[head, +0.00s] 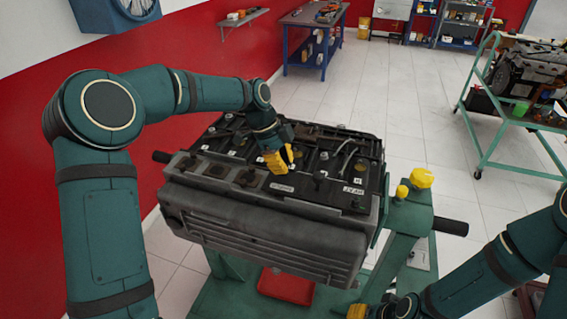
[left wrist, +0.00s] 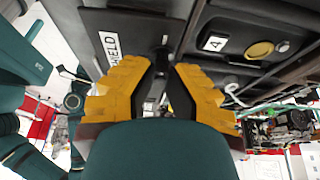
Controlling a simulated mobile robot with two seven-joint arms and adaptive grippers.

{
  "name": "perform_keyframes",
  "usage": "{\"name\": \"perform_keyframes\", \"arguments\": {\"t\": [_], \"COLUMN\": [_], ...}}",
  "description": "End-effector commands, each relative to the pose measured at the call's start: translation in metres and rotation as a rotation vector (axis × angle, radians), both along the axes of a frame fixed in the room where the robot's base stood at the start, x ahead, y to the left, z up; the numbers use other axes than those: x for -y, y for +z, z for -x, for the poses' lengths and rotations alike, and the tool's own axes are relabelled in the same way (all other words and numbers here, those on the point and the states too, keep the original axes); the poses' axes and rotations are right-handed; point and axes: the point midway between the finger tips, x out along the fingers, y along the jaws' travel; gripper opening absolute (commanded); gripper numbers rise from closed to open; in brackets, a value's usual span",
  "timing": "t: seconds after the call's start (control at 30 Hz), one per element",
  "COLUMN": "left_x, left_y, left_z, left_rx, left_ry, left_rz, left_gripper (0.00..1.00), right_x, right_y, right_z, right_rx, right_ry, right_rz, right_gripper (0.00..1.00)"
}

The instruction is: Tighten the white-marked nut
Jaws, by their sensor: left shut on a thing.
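The engine (head: 270,235) is mounted on a green stand, its dark top facing up. My left gripper (head: 278,160) reaches down onto the top cover, yellow fingers close to its surface. In the left wrist view, the yellow fingers (left wrist: 160,85) converge on a small grey metal piece with a pale patch (left wrist: 150,106), which looks like the white-marked nut. The fingers hide most of it. It lies between the "SHIELD" label (left wrist: 110,48) and the "4" label (left wrist: 214,43). My right gripper (head: 357,311) shows only as a bit of yellow at the bottom edge; its fingers are mostly hidden.
The green stand (head: 400,235) has yellow knobs (head: 421,178) and a dark handle sticking out at right. A red container (head: 286,286) sits on its base. A green cart (head: 510,115) with another engine stands at right. A blue workbench (head: 312,35) is behind. The tiled floor between is clear.

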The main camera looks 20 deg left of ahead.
Motion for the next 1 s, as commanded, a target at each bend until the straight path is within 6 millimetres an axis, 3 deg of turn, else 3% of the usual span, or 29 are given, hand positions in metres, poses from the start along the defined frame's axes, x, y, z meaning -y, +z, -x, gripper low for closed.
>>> {"name": "perform_keyframes", "arguments": {"t": [0.07,0.1,0.2,0.63,1.0], "left_x": [-0.003,-0.003,-0.003,-0.005,-0.032], "left_y": [-0.005,-0.005,-0.005,0.008,0.072], "left_z": [0.002,0.002,0.002,0.0,-0.002], "left_rx": [-0.012,-0.012,-0.01,0.0,0.0], "left_ry": [0.0,0.0,0.001,0.003,0.004], "left_rz": [-0.006,-0.006,-0.005,-0.002,-0.003], "left_gripper": [0.0,0.18,0.49,0.49,0.49], "right_x": [0.0,0.0,0.0,0.0,0.0], "right_y": [0.0,0.0,0.0,0.0,0.0], "right_z": [0.0,0.0,0.0,0.0,0.0], "right_rx": [0.0,0.0,0.0,0.001,0.0], "right_ry": [0.0,0.0,0.0,0.0,0.0], "right_rz": [0.0,0.0,0.0,0.0,0.0], "right_gripper": [0.49,0.49,0.49,0.49,0.49]}}
